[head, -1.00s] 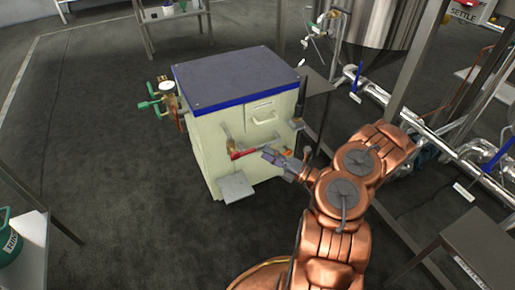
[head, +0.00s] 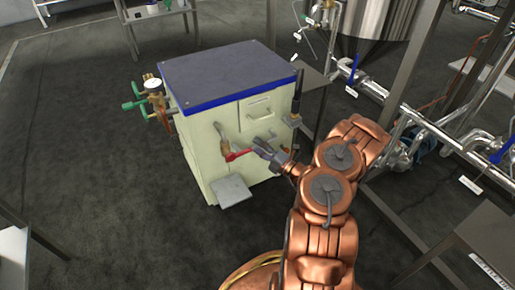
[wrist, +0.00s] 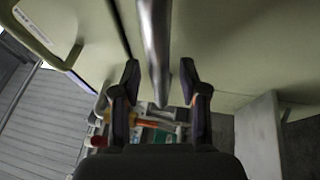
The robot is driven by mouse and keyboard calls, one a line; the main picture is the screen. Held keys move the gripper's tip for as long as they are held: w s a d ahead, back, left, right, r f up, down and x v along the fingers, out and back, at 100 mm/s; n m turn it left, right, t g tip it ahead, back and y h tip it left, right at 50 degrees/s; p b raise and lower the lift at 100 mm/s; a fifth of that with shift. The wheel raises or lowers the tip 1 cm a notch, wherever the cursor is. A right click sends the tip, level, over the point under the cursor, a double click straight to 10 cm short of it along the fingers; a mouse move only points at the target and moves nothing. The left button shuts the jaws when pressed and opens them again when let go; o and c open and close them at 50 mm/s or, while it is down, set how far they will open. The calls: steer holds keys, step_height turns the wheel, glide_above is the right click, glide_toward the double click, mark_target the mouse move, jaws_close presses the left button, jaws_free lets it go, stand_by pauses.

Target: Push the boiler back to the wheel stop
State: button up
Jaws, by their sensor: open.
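The boiler (head: 205,150) is a cream cabinet with a dark blue top (head: 225,70), standing on the floor left of centre in the head view. Its front has a red-handled valve (head: 238,155), a small pull handle and a grey plate (head: 232,191) low down. My gripper (head: 258,147) is at the boiler's front, beside the valve. In the wrist view my gripper (wrist: 160,78) is open, its fingers on either side of a metal bar (wrist: 155,45) in front of the cream panel. Contact cannot be told. I cannot make out the wheel stop.
A steel tank (head: 378,18) with pipes (head: 400,105) and frame legs stands behind and right of the boiler. A table (head: 480,240) is at the lower right, and another table edge (head: 15,255) at the lower left. The dark floor (head: 90,160) left of the boiler is clear.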

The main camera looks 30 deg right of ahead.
steer(key=shift+w+a, duration=0.15)
steer(key=shift+w, duration=0.1)
jaws_close()
stand_by(0.6)
